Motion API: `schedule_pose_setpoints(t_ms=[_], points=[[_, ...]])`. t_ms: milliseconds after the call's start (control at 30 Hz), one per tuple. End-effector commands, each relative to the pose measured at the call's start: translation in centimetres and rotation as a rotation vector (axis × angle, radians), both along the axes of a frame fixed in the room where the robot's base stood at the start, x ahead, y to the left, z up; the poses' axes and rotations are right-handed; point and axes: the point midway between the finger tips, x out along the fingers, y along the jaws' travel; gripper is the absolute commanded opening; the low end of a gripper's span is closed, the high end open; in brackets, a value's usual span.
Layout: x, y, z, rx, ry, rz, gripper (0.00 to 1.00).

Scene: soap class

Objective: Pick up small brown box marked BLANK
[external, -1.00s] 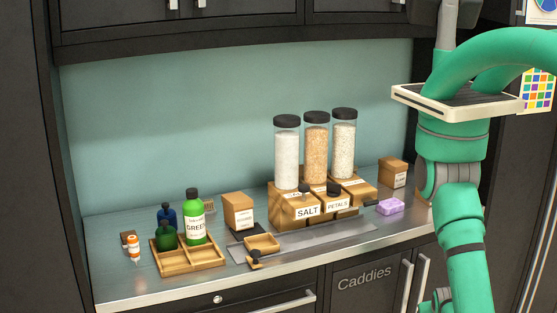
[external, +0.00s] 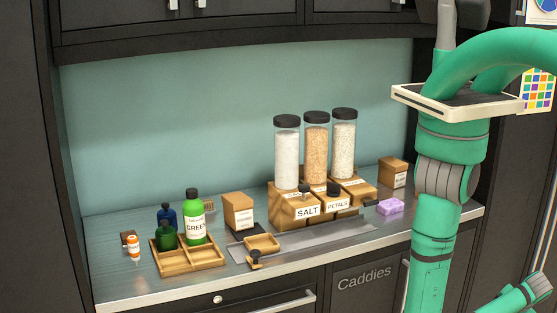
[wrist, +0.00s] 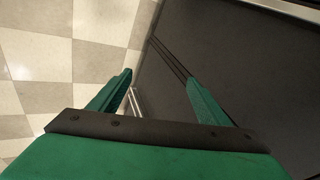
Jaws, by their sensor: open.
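A small brown box (external: 393,172) with a pale label stands at the right back of the counter. Another brown box (external: 238,212) with a white label stands left of the dispensers. Both labels are too small to read surely, so I cannot tell which says BLANK. My gripper (wrist: 160,76) is open and empty in the wrist view, with its two green fingers apart over a dark cabinet front and the floor. Neither box shows in the wrist view. In the external view my arm hangs in front of the counter's right end, and the fingers are not visible there.
Dispensers on wooden blocks marked SALT (external: 308,211) and PETALS stand mid-counter. A purple soap bar (external: 390,206) lies near the right front edge. A wooden tray (external: 192,268) with bottles stands left. Cabinet handles project below the counter (external: 120,291).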

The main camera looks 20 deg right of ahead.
Motion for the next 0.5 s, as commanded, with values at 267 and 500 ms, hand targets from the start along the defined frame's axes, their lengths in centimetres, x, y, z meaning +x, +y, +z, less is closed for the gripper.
schedule_pose_setpoints(t_ms=[267,500], points=[[9.3,-4.1,12.0,-0.399,-0.184,0.489,0.70],[17.1,-3.4,24.7,-0.918,-0.312,0.993,0.70]])
